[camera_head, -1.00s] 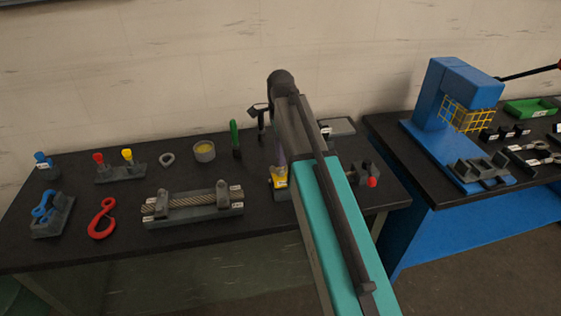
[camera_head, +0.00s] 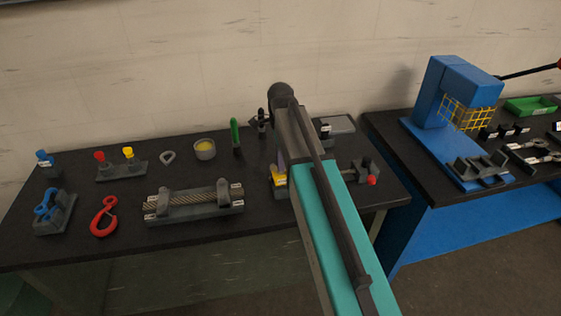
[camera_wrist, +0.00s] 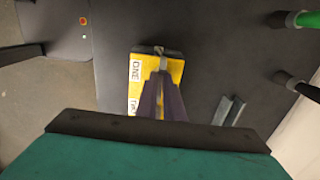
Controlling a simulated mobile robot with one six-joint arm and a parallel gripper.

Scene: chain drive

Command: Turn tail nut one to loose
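The yellow block (camera_wrist: 176,70) carries white labels, one reading ONE (camera_wrist: 135,70) and a second, partly cut off, below it. In the head view the yellow block (camera_head: 279,180) shows only in part beside my arm. My gripper (camera_wrist: 161,74) reaches over the block with its narrow purple fingers, tips close to its upper part near the ONE label. A small pale round part (camera_wrist: 159,49) shows at the block's dark end. I cannot make out tail nut one clearly; the fingers cover that area. The finger gap is too small to judge.
A green-handled tool (camera_head: 235,134) stands at the back. Left are a rope fixture (camera_head: 194,205), a red hook (camera_head: 103,217) and a yellow-filled cup (camera_head: 204,149). A red-tipped fixture (camera_head: 363,170) is right of my arm. A blue press (camera_head: 456,90) stands on the right table.

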